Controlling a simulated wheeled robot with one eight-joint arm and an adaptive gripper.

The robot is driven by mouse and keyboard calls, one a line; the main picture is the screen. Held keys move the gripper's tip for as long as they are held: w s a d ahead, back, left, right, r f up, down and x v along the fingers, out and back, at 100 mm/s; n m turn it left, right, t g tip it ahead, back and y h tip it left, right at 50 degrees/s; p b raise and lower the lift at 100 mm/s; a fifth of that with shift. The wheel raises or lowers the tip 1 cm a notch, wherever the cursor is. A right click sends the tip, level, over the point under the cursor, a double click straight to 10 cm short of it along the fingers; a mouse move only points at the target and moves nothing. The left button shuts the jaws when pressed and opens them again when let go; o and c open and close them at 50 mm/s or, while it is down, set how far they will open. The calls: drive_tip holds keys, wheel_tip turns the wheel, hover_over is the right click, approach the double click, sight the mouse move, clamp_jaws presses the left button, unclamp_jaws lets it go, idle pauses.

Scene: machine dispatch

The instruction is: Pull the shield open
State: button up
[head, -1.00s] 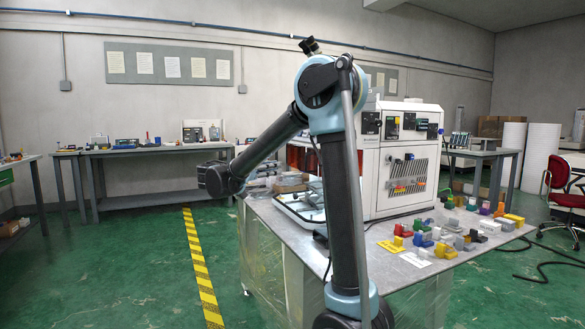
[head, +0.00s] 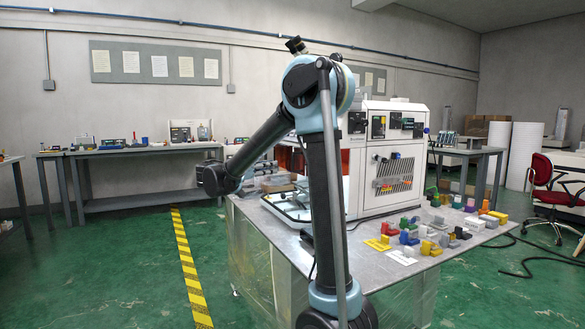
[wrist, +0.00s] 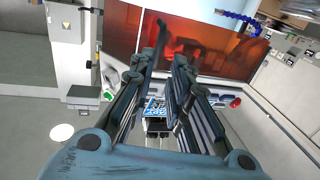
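The shield is a see-through orange-red panel (wrist: 215,42) across the top of the wrist view, on the front of a white machine (head: 365,180). In the head view only part of the shield (head: 286,159) shows; my arm hides the rest. My gripper (wrist: 167,62) is open and empty in the wrist view, its two fingers pointing toward the shield with a gap between them. The fingertips overlap the panel in the picture, but I see no grip on it.
The machine stands on a grey metal table (head: 350,262). Several coloured blocks (head: 430,235) lie on its right part. A workbench (head: 145,150) stands at the back left. The green floor left of the table is clear.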

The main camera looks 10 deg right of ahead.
sight(293, 168)
drive_tip(key=x, duration=1.2)
drive_tip(key=shift+d, duration=0.1)
clamp_jaws()
